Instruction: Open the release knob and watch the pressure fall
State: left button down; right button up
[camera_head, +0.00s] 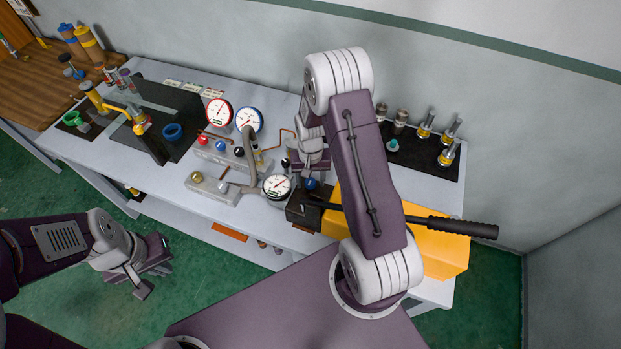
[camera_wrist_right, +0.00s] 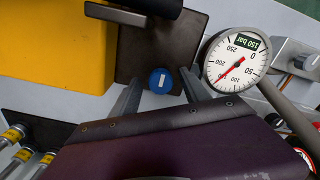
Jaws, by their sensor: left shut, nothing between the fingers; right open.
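The release knob is a small round blue knob (camera_wrist_right: 161,80) with a white bar mark, on the dark pump block (camera_head: 303,212); it also shows in the head view (camera_head: 311,184). My right gripper (camera_wrist_right: 161,90) is open, with one finger on either side of the knob in the right wrist view; I cannot tell whether they touch it. The white pressure gauge (camera_head: 277,187) stands beside the block. In the right wrist view the gauge (camera_wrist_right: 236,58) has its red needle pointing lower left. My left gripper (camera_head: 143,285) is shut and empty, off the bench's front side.
The yellow pump body (camera_head: 440,250) and its black-gripped lever (camera_head: 462,228) lie right of the block. Red-rimmed (camera_head: 219,112) and blue-rimmed (camera_head: 249,119) gauges stand behind a valve manifold. Metal fittings (camera_head: 426,124) stand on a dark mat at the back right.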

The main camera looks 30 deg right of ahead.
jog(key=shift+w, duration=0.1)
grip_shut()
jog(key=shift+n, duration=0.3)
jog(key=n, duration=0.6)
jog(key=shift+d+n+b, duration=0.1)
jog(key=shift+n+b, duration=0.2)
jog(key=n, duration=0.3)
jog(key=shift+n, duration=0.3)
jog(key=shift+d+n, duration=0.1)
jog(key=shift+n, duration=1.9)
